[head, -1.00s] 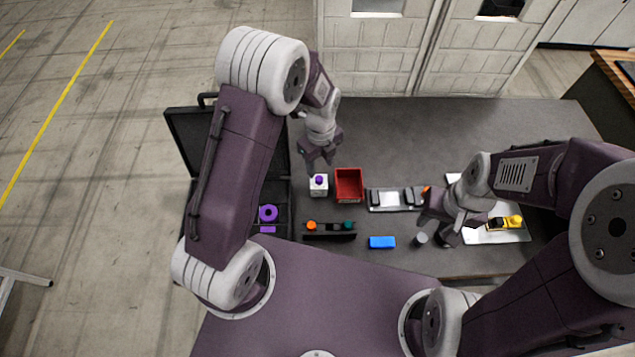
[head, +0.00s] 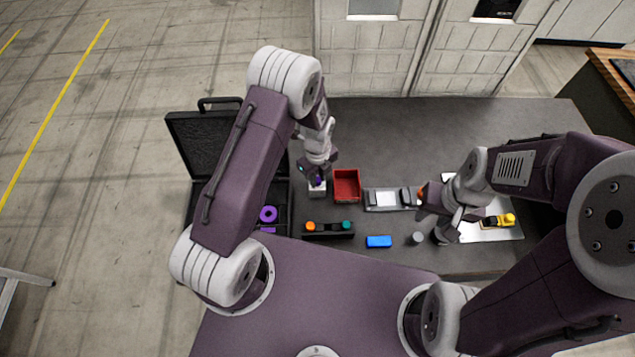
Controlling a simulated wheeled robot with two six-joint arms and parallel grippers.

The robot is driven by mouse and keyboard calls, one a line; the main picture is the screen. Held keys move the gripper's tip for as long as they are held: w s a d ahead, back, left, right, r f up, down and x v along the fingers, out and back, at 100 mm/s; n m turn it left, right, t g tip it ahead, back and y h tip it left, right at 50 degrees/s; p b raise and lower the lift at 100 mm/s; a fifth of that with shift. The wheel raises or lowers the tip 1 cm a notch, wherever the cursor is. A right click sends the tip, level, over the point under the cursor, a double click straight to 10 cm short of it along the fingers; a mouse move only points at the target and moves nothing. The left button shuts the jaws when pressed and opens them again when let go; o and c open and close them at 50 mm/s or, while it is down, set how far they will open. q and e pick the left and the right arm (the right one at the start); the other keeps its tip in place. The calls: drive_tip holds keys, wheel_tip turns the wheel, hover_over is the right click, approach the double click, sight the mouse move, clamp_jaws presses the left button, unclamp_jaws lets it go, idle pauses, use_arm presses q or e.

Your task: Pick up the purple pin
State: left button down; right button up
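The purple pin (head: 318,179) stands in a small white block (head: 317,191) on the dark table, left of the red bin. My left gripper (head: 317,177) is right above the block with its fingers down around the pin's top. The pin is partly hidden by the fingers, and I cannot tell whether they touch it. My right gripper (head: 442,228) is low over the right side of the table, near a grey cylinder; its fingers are too small and covered to read.
A red bin (head: 347,186) stands just right of the white block. A black rack (head: 328,231) with orange and teal pieces and a blue block (head: 379,242) lie in front. An open black case (head: 205,148) is at the left. The back of the table is clear.

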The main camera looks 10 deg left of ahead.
sight(318, 179)
use_arm(q)
wheel_tip(318, 179, up, 18)
drive_tip(key=p, duration=1.4)
